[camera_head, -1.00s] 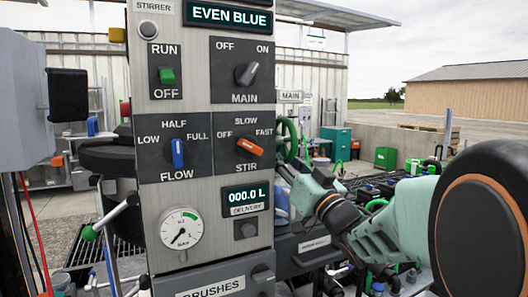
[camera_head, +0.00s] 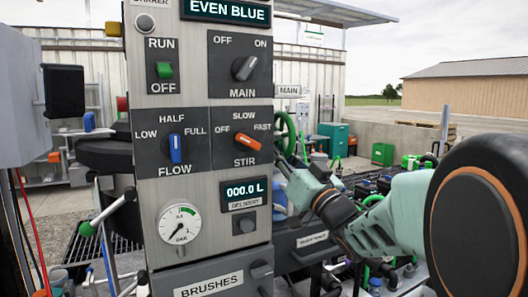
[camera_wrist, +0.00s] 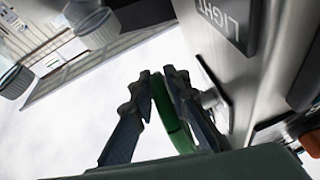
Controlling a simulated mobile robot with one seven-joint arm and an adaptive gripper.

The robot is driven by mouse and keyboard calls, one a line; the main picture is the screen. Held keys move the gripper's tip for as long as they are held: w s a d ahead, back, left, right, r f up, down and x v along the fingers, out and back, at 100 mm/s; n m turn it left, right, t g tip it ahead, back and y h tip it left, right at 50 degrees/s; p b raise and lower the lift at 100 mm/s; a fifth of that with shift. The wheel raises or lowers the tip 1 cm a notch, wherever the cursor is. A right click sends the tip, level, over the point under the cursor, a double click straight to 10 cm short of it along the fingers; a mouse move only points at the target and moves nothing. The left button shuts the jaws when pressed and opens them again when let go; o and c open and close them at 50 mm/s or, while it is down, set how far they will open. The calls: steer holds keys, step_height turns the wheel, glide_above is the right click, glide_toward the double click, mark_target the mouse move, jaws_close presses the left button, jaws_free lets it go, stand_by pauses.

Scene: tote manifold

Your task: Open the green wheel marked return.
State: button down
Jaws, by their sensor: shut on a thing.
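In the wrist view, the two dark fingers of my gripper (camera_wrist: 157,80) stand on either side of a curved green rim (camera_wrist: 171,118) and are shut on it. The rim looks like part of a handwheel beside a grey panel; its marking is not visible there. In the head view, a green wheel (camera_head: 288,132) shows partly behind the right edge of the control panel. My arm reaches toward it from the right, and my fingers cannot be made out there. No return label is readable, so I cannot tell whether this is the marked wheel.
The tall control panel (camera_head: 198,262) with knobs and a gauge stands close in front and hides part of the wheel. A MAIN sign (camera_head: 288,91) hangs behind it. In the wrist view, a plate lettered LIGHT (camera_wrist: 222,20) is near my fingers.

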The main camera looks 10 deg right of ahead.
steer(key=b, duration=0.1)
steer(key=t+b, duration=0.1)
steer(key=b, duration=0.1)
steer(key=shift+w+f, duration=0.2)
steer(key=shift+f, duration=0.05)
steer(key=t+b, duration=0.1)
steer(key=b, duration=0.3)
steer(key=t+y+b, duration=0.1)
steer(key=b, duration=0.2)
steer(key=shift+w+a+r+n+b, duration=0.1)
steer(key=shift+w+r+n+b, duration=0.2)
steer(key=shift+b, duration=0.1)
steer(key=shift+w+r+t+y+b, duration=0.15)
steer(key=shift+t+y+b, duration=0.25)
steer(key=shift+b, duration=0.5)
steer(key=shift+r+b, duration=0.3)
steer(key=shift+b, duration=0.15)
steer(key=c, duration=2)
jaws_free()
steer(key=shift+o, duration=0.2)
steer(key=shift+f, duration=0.15)
